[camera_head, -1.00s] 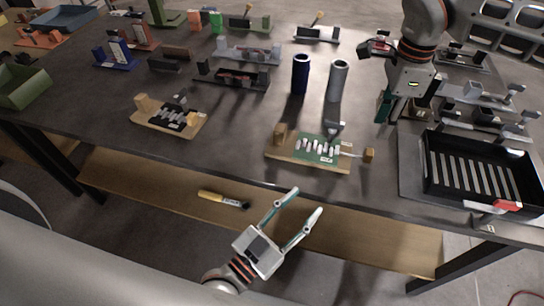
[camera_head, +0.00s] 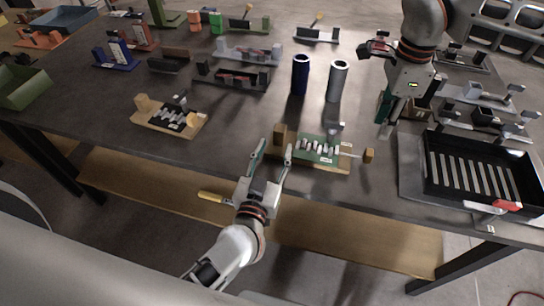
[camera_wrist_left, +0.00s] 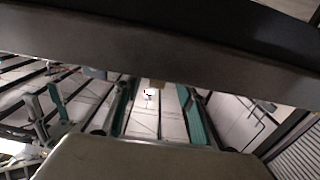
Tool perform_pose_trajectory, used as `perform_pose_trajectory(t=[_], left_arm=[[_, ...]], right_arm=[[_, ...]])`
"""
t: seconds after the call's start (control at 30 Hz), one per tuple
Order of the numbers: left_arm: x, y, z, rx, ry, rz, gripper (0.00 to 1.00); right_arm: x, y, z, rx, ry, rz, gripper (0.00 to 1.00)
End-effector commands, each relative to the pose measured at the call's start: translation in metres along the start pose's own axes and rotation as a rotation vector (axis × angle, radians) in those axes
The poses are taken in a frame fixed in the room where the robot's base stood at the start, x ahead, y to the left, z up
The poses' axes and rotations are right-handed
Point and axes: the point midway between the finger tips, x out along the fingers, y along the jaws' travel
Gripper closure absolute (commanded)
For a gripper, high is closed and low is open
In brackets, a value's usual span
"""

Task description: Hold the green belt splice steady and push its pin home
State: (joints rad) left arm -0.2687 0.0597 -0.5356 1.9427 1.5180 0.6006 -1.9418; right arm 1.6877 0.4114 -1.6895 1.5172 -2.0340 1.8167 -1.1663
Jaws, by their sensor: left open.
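The green belt splice (camera_head: 328,157) lies on a wooden base (camera_head: 310,163) near the table's front edge, with a row of pale knuckles along it. A thin pin (camera_head: 354,155) sticks out of its right end, with a wooden knob (camera_head: 369,155) at its outer end. A wooden block (camera_head: 280,134) stands at the base's left end. My left gripper (camera_head: 273,152) is open and empty at that left end, its fingertips close to the block; contact cannot be told. My right gripper (camera_head: 386,108) hangs above the table beyond the pin; its finger gap is unclear.
A black slotted tray (camera_head: 430,185) stands right of the splice. A blue cylinder (camera_head: 300,75) and a grey cylinder (camera_head: 338,82) stand behind it. Another wooden-based splice (camera_head: 150,118) lies left. A yellow-handled tool (camera_head: 212,196) lies below the table edge. A dark edge crosses the left wrist view (camera_wrist_left: 160,40).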

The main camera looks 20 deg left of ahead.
Motion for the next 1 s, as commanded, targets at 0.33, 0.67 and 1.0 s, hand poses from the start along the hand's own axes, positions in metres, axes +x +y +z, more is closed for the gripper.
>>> perform_pose_trajectory(t=[0.33, 0.67, 1.0], left_arm=[[0.047, 0.001, -0.001, 0.001, 0.002, 0.000, 0.60], [0.056, 0.001, 0.000, 0.000, 0.000, 0.001, 0.60], [0.056, 0.000, 0.000, 0.000, 0.001, 0.001, 1.00]], right_arm=[[0.000, 0.000, 0.000, 0.000, 0.000, 0.000, 0.72], [0.000, 0.000, 0.000, 0.000, 0.000, 0.000, 0.72], [0.000, 0.000, 0.000, 0.000, 0.000, 0.000, 0.72]])
